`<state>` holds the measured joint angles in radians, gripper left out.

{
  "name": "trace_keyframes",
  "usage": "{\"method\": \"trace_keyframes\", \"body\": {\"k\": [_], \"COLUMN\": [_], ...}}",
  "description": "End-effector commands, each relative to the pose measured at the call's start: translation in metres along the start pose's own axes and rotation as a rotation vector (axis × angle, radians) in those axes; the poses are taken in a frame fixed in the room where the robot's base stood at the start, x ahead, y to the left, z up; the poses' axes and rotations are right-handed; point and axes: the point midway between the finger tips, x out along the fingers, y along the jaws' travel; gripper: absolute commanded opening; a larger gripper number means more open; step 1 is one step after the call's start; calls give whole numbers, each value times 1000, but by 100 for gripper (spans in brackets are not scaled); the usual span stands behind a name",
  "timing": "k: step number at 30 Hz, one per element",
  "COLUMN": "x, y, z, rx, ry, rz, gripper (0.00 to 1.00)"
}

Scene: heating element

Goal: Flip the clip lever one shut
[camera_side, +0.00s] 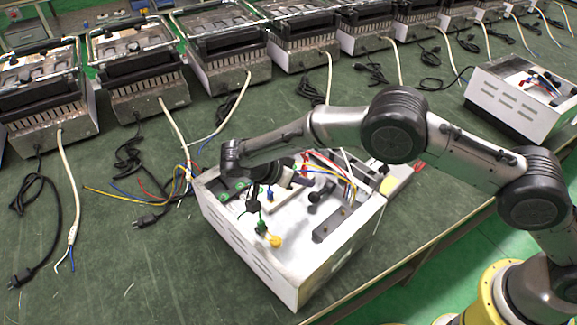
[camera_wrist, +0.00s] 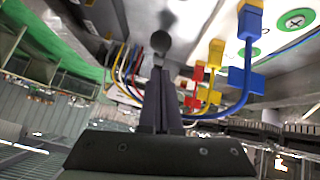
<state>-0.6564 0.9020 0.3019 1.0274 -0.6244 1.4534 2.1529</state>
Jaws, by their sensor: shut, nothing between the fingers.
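My gripper (camera_wrist: 158,78) is shut and empty, its dark fingers together in the wrist view. A dark round knob (camera_wrist: 160,40), apparently the end of a clip lever, shows just beyond the fingertips. I cannot tell whether they touch. In the side view, my gripper (camera_side: 302,181) is low over the open white housing (camera_side: 290,268). A black lever-like part (camera_side: 314,198) stands inside, just right of and below the fingertips. I cannot tell which lever is number one, and its stem is partly hidden by the fingers in the wrist view.
A blue connector (camera_wrist: 245,50), a yellow connector (camera_wrist: 214,68) and a red connector (camera_wrist: 198,72) with wires are right of the fingers. Loose wires (camera_side: 135,192) lie left of the housing. Several finished units (camera_side: 230,60) line the back.

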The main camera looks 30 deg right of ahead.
Motion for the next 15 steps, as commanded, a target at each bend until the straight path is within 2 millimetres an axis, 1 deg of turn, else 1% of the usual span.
{"method": "trace_keyframes", "body": {"k": [1, 3, 9, 12, 15], "x": [-10, -26, -68, -85, -97], "y": [-1, -1, -2, -1, -2], "z": [-8, -4, 0, 1, 1], "rx": [6, 1, 2, 2, 2], "ry": [-3, -2, -2, -2, -2], "rz": [-5, -6, -5, -3, -4], "gripper": [0, 0, 0, 0, 0]}}
